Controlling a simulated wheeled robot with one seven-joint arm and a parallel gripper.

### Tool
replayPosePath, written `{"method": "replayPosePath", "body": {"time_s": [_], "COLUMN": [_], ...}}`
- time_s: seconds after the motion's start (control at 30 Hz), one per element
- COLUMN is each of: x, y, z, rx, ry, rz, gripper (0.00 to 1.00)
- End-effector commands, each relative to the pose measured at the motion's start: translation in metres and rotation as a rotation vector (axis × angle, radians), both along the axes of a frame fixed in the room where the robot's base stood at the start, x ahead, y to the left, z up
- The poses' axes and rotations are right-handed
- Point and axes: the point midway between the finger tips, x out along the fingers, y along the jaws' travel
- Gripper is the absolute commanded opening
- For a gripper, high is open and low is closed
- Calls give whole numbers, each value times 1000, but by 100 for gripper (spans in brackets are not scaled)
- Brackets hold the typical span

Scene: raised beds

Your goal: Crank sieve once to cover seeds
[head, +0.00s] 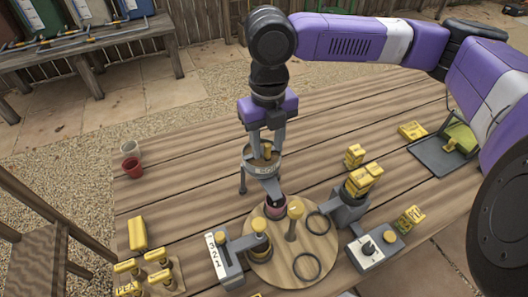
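The sieve (262,170) is a round grey drum with a label on its front and a brown top. It stands on legs near the middle of the table, above a chute. A yellow crank knob (267,151) rises from its top. My gripper (267,146) points down over the sieve, with its fingers apart on either side of the knob. I cannot tell whether either finger touches the knob. Below the chute, a dark reddish pot (275,209) sits on a round wooden turntable (270,270). Seeds cannot be made out.
The turntable also bears a yellow-topped post (294,211) and black rings (307,266). A numbered grey lever unit (217,256) stands left, a dial box (374,249) right.

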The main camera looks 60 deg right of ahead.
Motion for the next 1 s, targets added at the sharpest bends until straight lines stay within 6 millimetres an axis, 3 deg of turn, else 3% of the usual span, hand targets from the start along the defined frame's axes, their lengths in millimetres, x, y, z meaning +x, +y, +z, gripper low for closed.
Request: {"method": "replayPosePath", "body": {"time_s": [0.2,0.37,0.4,1.0], "x": [0,0,0,10], "y": [0,0,0,10], "z": [0,0,0,1], "rx": [0,0,0,1], "ry": [0,0,0,-1], "rz": [0,0,0,1], "gripper": [38,7,4,5]}}
